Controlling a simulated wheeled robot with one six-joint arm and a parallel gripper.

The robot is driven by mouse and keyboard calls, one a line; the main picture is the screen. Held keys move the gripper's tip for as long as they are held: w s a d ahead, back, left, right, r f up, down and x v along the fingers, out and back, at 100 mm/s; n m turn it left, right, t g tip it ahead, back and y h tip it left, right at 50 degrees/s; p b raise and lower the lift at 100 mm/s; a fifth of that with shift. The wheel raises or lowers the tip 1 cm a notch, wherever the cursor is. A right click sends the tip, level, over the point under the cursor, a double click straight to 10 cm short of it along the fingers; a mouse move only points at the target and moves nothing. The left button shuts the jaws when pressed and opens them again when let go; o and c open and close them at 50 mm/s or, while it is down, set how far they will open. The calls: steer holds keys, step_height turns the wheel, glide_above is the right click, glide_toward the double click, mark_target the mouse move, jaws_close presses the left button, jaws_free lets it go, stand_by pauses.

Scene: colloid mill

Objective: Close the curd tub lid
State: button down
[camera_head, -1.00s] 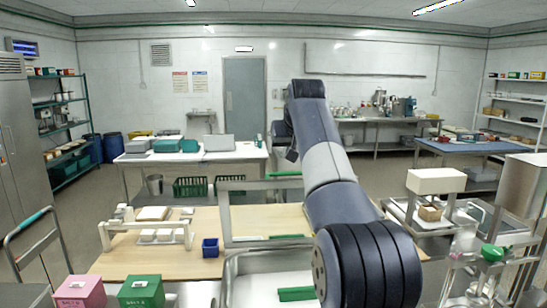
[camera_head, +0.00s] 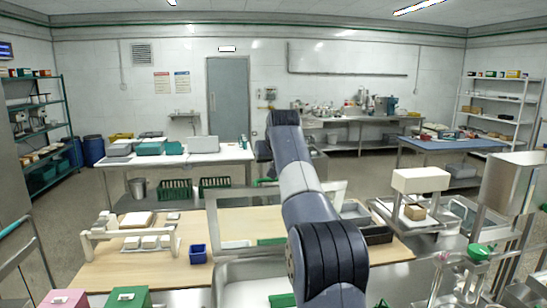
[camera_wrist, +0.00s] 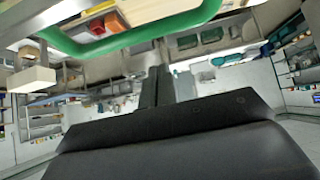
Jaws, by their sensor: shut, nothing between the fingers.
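The curd tub appears to be the steel tub (camera_head: 226,288) at the bottom centre of the head view, partly hidden by my arm. A metal-framed, see-through panel (camera_head: 211,222) stands raised at its back edge and looks like the open lid. My arm crosses in front of the panel's right part. My gripper is mostly hidden behind my arm in the head view. In the wrist view its dark fingers (camera_wrist: 157,88) are together, with nothing between them. A curved green rim (camera_wrist: 140,45) passes near the top of that tilted view; I cannot tell what it belongs to.
A wooden-topped table (camera_head: 140,262) holds a white rack (camera_head: 130,238) and a blue bin (camera_head: 197,254) left of the tub. Pink (camera_head: 65,299) and green (camera_head: 128,297) boxes stand at the lower left. Steel equipment (camera_head: 480,255) crowds the right.

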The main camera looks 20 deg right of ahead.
steer(key=shift+s+a+f+b, duration=0.15)
steer(key=shift+s+f+b, duration=0.15)
steer(key=shift+s, duration=0.45)
steer(key=shift+s+a+f+b, duration=0.15)
steer(key=shift+s+f, duration=0.25)
steer(key=shift+s, duration=0.3)
steer(key=shift+s+f+b, duration=0.1)
steer(key=shift+s+b, duration=0.05)
steer(key=shift+b, duration=0.2)
